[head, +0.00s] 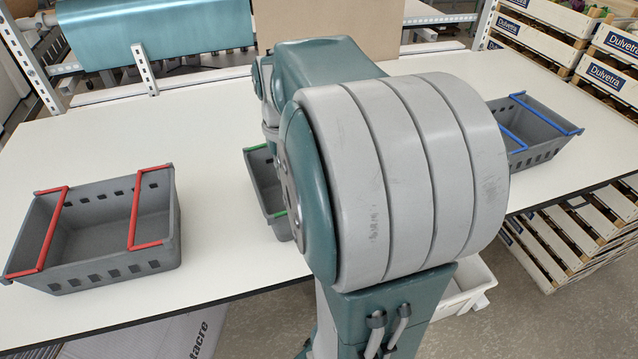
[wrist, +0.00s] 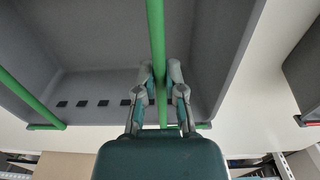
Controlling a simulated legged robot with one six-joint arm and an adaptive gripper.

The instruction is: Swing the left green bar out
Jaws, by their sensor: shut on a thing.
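The grey crate with green bars (head: 262,178) stands on the table in the middle of the head view, mostly hidden behind my arm. The wrist view looks into this crate (wrist: 95,40) from above. One green bar (wrist: 155,28) runs lengthwise through the middle of the wrist view, and the other green bar (wrist: 30,98) is at its left. My gripper (wrist: 160,72) has its fingers on both sides of the middle bar and is shut on it. This is the left bar as seen from the head. My gripper is hidden in the head view.
A grey crate with red bars (head: 105,225) stands to the left on the white table (head: 215,130). A grey crate with blue bars (head: 535,130) stands to the right. Wooden crates (head: 610,75) are stacked at the far right. Bare table lies between the red and green crates.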

